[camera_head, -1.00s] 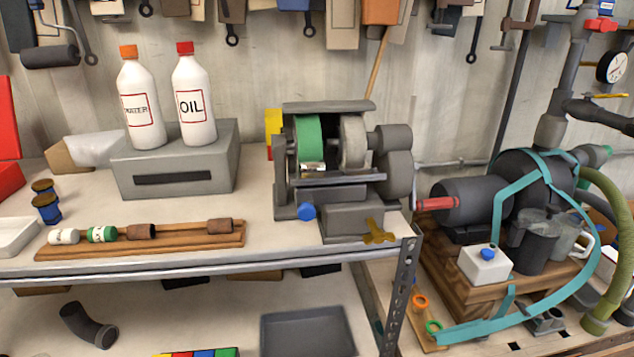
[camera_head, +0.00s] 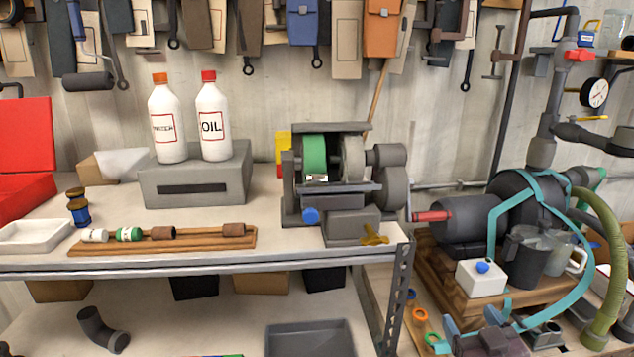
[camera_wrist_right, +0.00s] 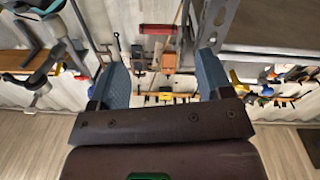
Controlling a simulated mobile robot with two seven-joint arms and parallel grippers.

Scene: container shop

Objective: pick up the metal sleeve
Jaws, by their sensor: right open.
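A small shiny metal piece (camera_head: 316,178), which may be the metal sleeve, rests at the front of the bench grinder (camera_head: 340,170), below its green wheel. Two rusty brown sleeve-like pieces, a left one (camera_head: 162,233) and a right one (camera_head: 234,229), sit on a wooden rack (camera_head: 200,241) on the bench beside white and green pieces. My right gripper (camera_head: 471,322) is at the bottom right, low in front of the pump stand and well away from these pieces. The right wrist view shows its blue fingers (camera_wrist_right: 163,80) apart with nothing between them. My left gripper is out of view.
A grey box (camera_head: 195,188) bears two white bottles. A white tray (camera_head: 35,237) and a red case (camera_head: 25,150) are at the left. The bench's perforated metal leg (camera_head: 397,300) stands between rack and gripper. The pump (camera_head: 470,218) with teal strap crowds the right.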

